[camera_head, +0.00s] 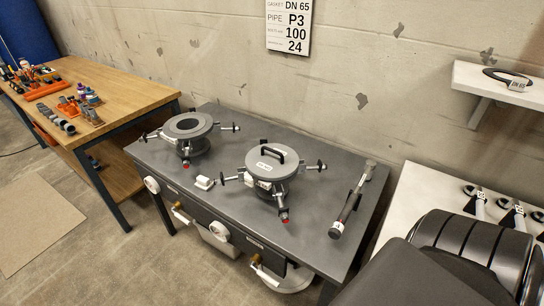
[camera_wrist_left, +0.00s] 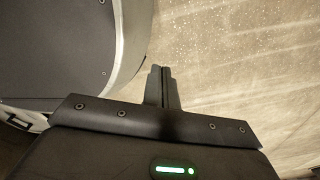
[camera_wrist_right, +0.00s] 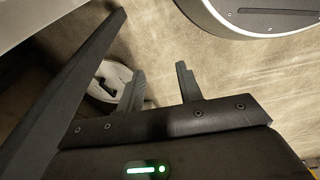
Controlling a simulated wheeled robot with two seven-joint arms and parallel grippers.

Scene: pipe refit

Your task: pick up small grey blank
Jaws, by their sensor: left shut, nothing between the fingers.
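A round grey lid with a black handle (camera_head: 272,161) covers the right pipe stub on the dark grey table; it may be a blank, but I cannot tell if it is the small one. A grey ring-shaped flange (camera_head: 187,125) with a dark centre tops the left stub. My left gripper (camera_wrist_left: 165,72) shows in the left wrist view, its fingers together and empty, over floor. My right gripper (camera_wrist_right: 159,72) shows in the right wrist view, its fingers apart with nothing between them. Neither gripper shows in the head view.
The grey table (camera_head: 240,230) also holds a small white block (camera_head: 204,182) and a long-handled tool (camera_head: 346,208). A wooden bench (camera_head: 118,88) with tools and small parts stands left. A wall shelf (camera_head: 470,80) holds a black ring. A white table (camera_head: 425,190) at right carries several labelled parts.

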